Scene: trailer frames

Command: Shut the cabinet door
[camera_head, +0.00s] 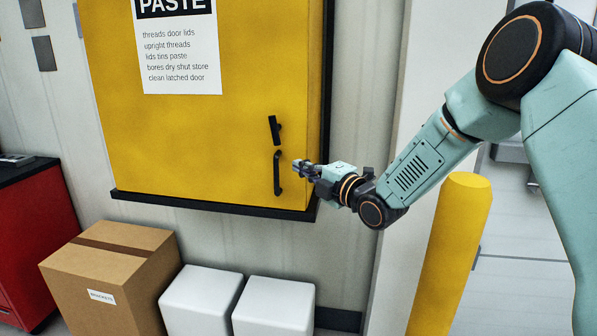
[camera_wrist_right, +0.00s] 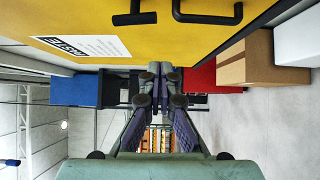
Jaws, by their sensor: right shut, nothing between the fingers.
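The yellow cabinet (camera_head: 200,135) hangs on the wall in the head view. Its door lies flat across the front, with no open gap that I can make out. A black handle (camera_head: 277,173) and a short black latch (camera_head: 275,130) sit near the door's right edge. My right gripper (camera_head: 299,167) is shut and empty, just right of the handle in the picture; I cannot tell whether it touches the door. In the right wrist view the shut fingertips (camera_wrist_right: 160,70) lie below the yellow door (camera_wrist_right: 190,40) and its black handle (camera_wrist_right: 207,14). My left gripper is not in view.
A cardboard box (camera_head: 110,275) and two white boxes (camera_head: 202,300) stand below the cabinet. A red cabinet (camera_head: 35,235) is at the left. A yellow post (camera_head: 450,250) stands below my right arm. A white sign (camera_head: 180,55) is on the door.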

